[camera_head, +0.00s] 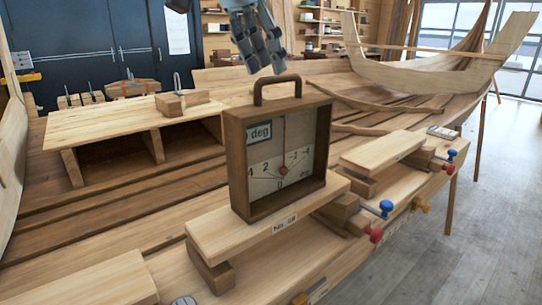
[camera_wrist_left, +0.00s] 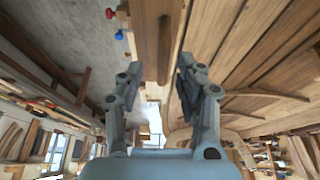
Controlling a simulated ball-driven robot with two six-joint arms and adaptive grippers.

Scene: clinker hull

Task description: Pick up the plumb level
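The plumb level (camera_head: 283,165) is a brown wooden box frame with a pale dial, a red needle and a curved carrying handle (camera_head: 277,80) on top. It stands upright on a light plank labelled with a number. My left gripper (camera_head: 265,66) hangs from the top of the head view, just above and slightly left of the handle, fingers pointing down. In the left wrist view its two fingers (camera_wrist_left: 160,75) are apart, with the handle (camera_wrist_left: 164,48) and the level's brown top (camera_wrist_left: 151,22) in the gap beyond. I see no contact. My right gripper is not in view.
The plank (camera_head: 235,232) rests on wooden blocks along the hull's edge. Blue and red clamp knobs (camera_head: 385,208) stick out at right. A wooden bench-like stand (camera_head: 125,125) with a small block (camera_head: 182,102) is at left. Grey floor (camera_head: 440,245) lies open at right.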

